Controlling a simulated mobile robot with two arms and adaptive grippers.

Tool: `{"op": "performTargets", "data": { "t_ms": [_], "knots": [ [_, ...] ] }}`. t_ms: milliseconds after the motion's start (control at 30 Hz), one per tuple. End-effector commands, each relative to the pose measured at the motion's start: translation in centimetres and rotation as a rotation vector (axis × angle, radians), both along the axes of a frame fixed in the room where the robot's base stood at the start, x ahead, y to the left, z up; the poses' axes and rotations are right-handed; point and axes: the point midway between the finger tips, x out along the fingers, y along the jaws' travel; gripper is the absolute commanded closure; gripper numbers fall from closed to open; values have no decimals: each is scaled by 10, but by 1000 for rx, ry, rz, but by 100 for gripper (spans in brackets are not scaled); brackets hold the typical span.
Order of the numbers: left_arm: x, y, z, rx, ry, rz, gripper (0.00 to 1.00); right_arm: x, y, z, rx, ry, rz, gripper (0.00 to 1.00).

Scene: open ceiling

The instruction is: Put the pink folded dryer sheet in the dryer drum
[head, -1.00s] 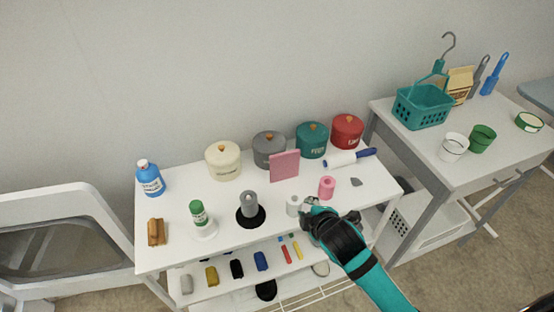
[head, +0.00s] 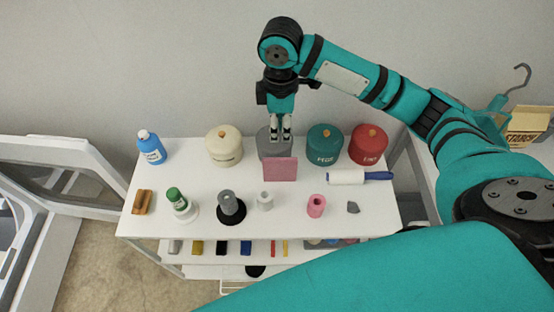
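The pink folded dryer sheet (head: 281,169) stands upright on the white cart top, in front of the grey canister. My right gripper (head: 281,136) points down just above and behind the sheet, in front of the grey canister in the picture. Its two fingers are apart with nothing seen between them; whether they touch anything is hard to tell. An open white door with a dark window (head: 60,165), apparently the dryer's, shows at the left edge. The drum is not visible. My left gripper is not in view.
Cream (head: 223,146), grey (head: 267,144), teal (head: 323,145) and red (head: 368,145) canisters line the back of the cart (head: 340,222). The cart's lower shelf holds small items.

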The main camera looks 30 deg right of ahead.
Motion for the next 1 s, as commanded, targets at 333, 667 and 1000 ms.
{"op": "performTargets", "data": {
  "t_ms": [333,667,1000],
  "knots": [
    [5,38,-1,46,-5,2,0,-2,0,-74,0,5,1,77],
    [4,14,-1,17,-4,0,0,0,1,-116,3,0,3,77],
    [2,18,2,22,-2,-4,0,0,-4,-158,1,2,2,77]
  ]
}}
